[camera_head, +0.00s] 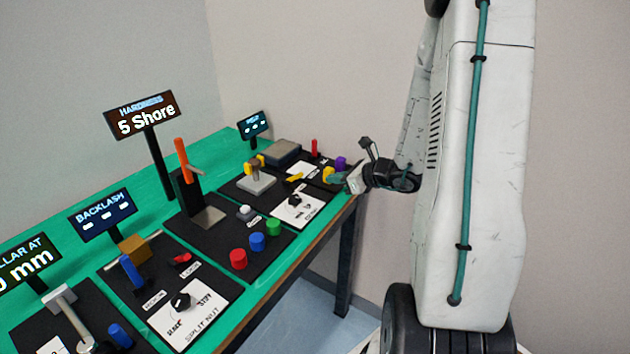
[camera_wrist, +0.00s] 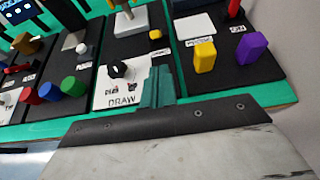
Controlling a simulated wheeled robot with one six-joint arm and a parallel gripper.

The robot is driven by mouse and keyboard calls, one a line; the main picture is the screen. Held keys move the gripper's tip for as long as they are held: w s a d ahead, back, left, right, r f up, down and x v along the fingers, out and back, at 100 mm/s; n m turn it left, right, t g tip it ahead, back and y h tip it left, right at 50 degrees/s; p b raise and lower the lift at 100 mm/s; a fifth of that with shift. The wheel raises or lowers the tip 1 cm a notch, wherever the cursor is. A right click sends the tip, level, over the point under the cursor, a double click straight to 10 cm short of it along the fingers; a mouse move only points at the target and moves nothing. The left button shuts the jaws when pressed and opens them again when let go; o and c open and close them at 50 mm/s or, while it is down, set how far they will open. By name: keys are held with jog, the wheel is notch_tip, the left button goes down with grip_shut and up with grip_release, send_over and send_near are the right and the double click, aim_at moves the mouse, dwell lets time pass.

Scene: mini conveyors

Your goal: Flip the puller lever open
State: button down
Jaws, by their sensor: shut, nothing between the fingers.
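My gripper (camera_head: 338,179) is at the table's front edge at the far right end, beside the yellow and purple blocks. Behind that card stands a grey stand with yellow pieces (camera_head: 255,181), probably the puller. A short yellow lever (camera_head: 294,177) lies low beside the stand; it also shows in the wrist view (camera_wrist: 155,34). I cannot read a label naming it the puller lever.
A yellow block (camera_wrist: 204,56) and a purple block (camera_wrist: 251,48) stand on the end panel, with a red upright (camera_head: 314,147) behind. Red (camera_head: 238,259), blue (camera_head: 257,242) and green (camera_head: 273,226) buttons line the neighbouring panel. Free space lies in front of the table.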

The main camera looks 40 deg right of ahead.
aim_at(309, 191)
jog(key=x, duration=0.9)
jog(key=shift+w+a+f, duration=0.15)
jog(key=shift+w, duration=0.2)
